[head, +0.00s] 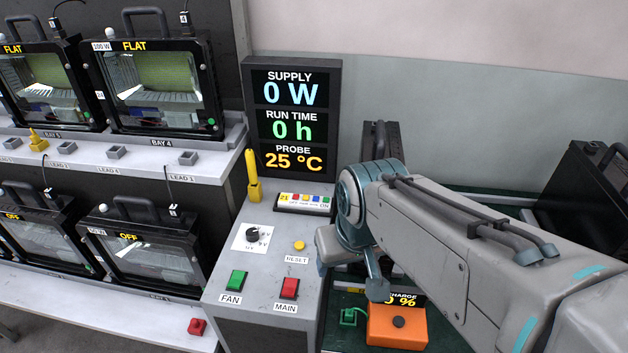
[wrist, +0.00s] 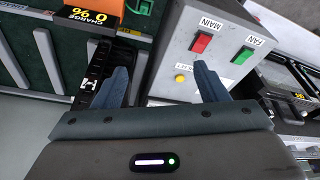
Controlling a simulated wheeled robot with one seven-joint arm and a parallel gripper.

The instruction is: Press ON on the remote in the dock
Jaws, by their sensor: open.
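The remote (head: 304,202) is a white strip with a row of small coloured buttons and an ON label near its right end. It lies in a dark dock at the back of the grey console top, below the display. My gripper (wrist: 162,82) is open, with nothing seen between its two blue-grey fingers in the wrist view. In the head view it is at the console's right side, nearer than the remote and apart from it, partly hidden by my arm. I cannot make out the remote in the wrist view.
The console carries a yellow RESET button (head: 299,245), a black knob (head: 253,233), a green FAN switch (head: 236,281) and a red MAIN switch (head: 289,288). A yellow upright tool (head: 252,178) stands left of the remote. An orange box (head: 397,328) is at the right.

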